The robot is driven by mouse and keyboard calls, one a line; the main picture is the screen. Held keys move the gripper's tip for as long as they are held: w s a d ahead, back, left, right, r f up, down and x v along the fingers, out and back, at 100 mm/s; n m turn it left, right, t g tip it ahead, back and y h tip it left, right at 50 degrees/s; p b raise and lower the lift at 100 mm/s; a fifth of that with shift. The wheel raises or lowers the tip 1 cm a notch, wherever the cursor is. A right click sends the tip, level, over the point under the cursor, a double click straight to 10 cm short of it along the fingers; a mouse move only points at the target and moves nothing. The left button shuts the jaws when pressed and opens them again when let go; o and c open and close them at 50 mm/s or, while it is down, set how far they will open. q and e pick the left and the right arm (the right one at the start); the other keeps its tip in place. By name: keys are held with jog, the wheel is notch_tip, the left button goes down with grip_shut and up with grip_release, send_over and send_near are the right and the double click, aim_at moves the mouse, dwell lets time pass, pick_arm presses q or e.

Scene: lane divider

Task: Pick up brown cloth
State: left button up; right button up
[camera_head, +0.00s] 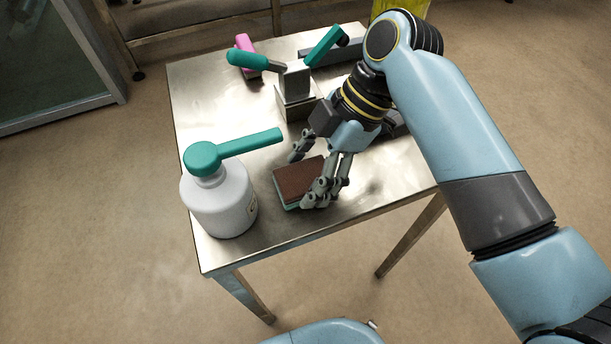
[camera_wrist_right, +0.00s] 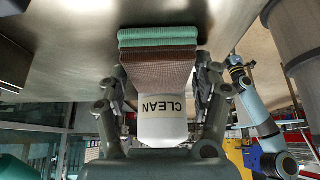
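The brown cloth (camera_head: 298,178) lies folded on top of a teal cloth (camera_head: 291,206) near the front edge of the metal table. My right gripper (camera_head: 313,170) is open and points down over the brown cloth, its fingers spread on either side; the near fingers hide its right part. In the right wrist view the brown cloth (camera_wrist_right: 158,70) shows between the open fingers (camera_wrist_right: 160,95), with the teal cloth (camera_wrist_right: 158,38) beside it. I cannot tell whether the fingers touch it. My left gripper is not seen.
A white bottle (camera_head: 222,203) with a teal handle stands left of the cloth; its CLEAN label (camera_wrist_right: 163,106) shows in the wrist view. Behind are a metal block (camera_head: 294,84), a teal-handled tool (camera_head: 328,45) and a pink item (camera_head: 245,46). The table's (camera_head: 275,232) front strip is clear.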

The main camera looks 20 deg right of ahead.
aim_at(316, 174)
jog(key=c, duration=0.7)
jog(key=shift+r, duration=0.5)
jog(key=v, duration=0.3)
jog(key=shift+s+a+r+p, duration=0.1)
jog(key=shift+a+r+p, duration=0.1)
jog(key=shift+r+p, duration=0.25)
jog(key=s+d+r, duration=0.1)
jog(key=d+r, duration=0.1)
jog(key=d, duration=0.1)
jog(key=s+d+r, duration=0.1)
jog(key=d+r, duration=0.1)
jog(key=d, duration=0.1)
jog(key=s+d+r, duration=0.1)
jog(key=d+r, duration=0.1)
jog(key=d, duration=0.2)
jog(key=shift+s+r+p, duration=0.15)
jog(key=shift+r+p, duration=0.1)
jog(key=shift+p, duration=0.1)
